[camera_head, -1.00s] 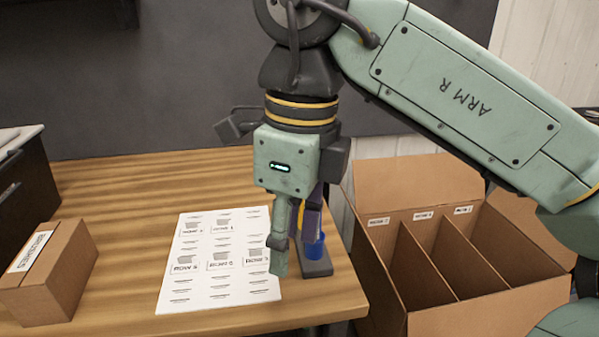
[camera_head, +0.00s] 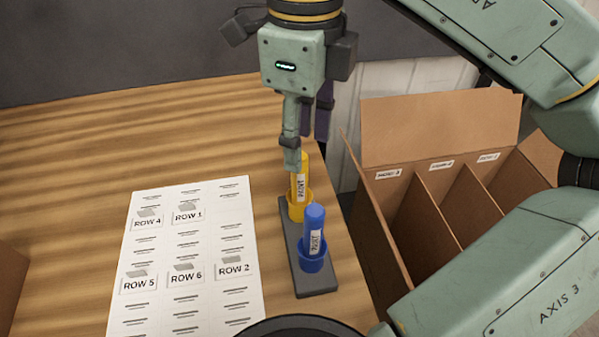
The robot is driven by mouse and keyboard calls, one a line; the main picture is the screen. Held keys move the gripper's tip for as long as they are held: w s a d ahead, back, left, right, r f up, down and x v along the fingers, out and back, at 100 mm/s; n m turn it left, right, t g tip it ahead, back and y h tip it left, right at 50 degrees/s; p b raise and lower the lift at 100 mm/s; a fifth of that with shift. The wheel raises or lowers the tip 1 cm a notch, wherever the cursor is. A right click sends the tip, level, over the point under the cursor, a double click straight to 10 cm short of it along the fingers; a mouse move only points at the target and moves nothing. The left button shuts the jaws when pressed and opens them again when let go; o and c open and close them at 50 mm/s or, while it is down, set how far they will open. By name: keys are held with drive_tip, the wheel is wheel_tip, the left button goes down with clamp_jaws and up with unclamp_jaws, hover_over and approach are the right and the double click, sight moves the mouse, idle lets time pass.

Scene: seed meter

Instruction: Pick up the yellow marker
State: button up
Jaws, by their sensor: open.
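The yellow marker (camera_head: 302,178) stands upright in a yellow cup on a dark grey holder (camera_head: 318,284) near the table's right edge. Its side carries a label reading PAINT. A blue marker (camera_head: 313,226) stands in a blue cup at the near end of the same holder. My gripper (camera_head: 306,150) points down with its fingers apart, at the top of the yellow marker. One finger overlaps the marker's upper end in the picture. I cannot tell whether it touches.
A white sheet (camera_head: 240,214) with several ROW labels lies left of the holder. A cardboard box with dividers (camera_head: 388,246) stands right of the table. A brown box (camera_head: 10,275) shows at the left edge. The wooden table's back left is clear.

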sight(300, 176)
drive_tip(key=f+p, duration=0.1)
drive_tip(key=f, duration=0.6)
drive_tip(key=shift+w+a+f+p, duration=0.1)
drive_tip(key=shift+a+f+p, duration=0.15)
drive_tip(key=shift+p, duration=0.1)
drive_tip(key=shift+c, duration=0.3)
clamp_jaws()
